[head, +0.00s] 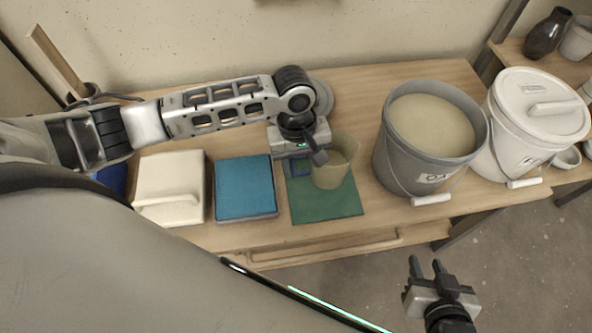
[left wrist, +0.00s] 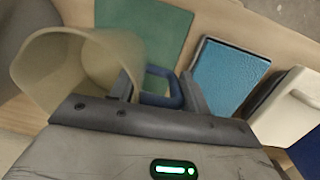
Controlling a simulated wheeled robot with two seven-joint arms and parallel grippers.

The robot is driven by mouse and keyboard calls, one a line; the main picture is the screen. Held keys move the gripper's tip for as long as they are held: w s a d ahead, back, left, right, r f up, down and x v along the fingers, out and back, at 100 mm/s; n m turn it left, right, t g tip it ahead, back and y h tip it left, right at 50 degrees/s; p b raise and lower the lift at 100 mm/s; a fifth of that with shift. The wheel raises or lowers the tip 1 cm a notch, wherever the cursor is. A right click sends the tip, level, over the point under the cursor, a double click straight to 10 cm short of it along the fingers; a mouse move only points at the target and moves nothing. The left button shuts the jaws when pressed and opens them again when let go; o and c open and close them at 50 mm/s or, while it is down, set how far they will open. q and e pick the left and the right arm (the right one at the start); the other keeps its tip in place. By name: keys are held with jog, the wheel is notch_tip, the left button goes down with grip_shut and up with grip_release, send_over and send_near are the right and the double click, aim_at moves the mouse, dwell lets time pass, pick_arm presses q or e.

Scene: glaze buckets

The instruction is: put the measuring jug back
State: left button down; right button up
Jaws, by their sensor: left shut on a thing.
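The measuring jug (head: 332,166) is a translucent beige jug with a blue handle. It is at the green mat (head: 330,207) on the table; I cannot tell whether it touches the mat. My left gripper (head: 300,160) is shut on the jug's handle, just left of its body. In the left wrist view the jug (left wrist: 62,70) is at the left, with its blue handle (left wrist: 160,88) between the fingers. The green mat (left wrist: 150,35) shows behind it. My right gripper (head: 428,270) is open and empty, in front of the table over the floor.
A blue sponge-like tray (head: 245,188) and a white lidded box (head: 172,185) stand left of the mat. A grey bucket (head: 415,150) of pale glaze stands close on the right, then a white lidded bucket (head: 528,120). A shelf with dark vase (head: 547,35) is at the far right.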

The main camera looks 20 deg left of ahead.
aim_at(296, 173)
pick_arm(q)
jog(key=shift+a+f, duration=0.4)
jog(key=shift+f, duration=0.15)
jog(key=shift+w+a+f, duration=0.1)
jog(key=shift+a+f, duration=0.1)
jog(key=shift+f, duration=0.75)
jog(key=shift+w+a+f, duration=0.1)
jog(key=shift+a+f, duration=0.05)
jog(key=shift+f, duration=0.8)
jog(key=shift+s, duration=0.1)
jog(key=c, duration=0.7)
grip_release()
jog(key=shift+f, duration=0.15)
jog(key=r, duration=0.4)
jog(key=a+r, duration=0.1)
jog(key=r, duration=0.7)
jog(key=shift+w+a+r+p, duration=0.1)
jog(key=shift+w+a+p, duration=0.15)
jog(key=shift+w+p, duration=0.1)
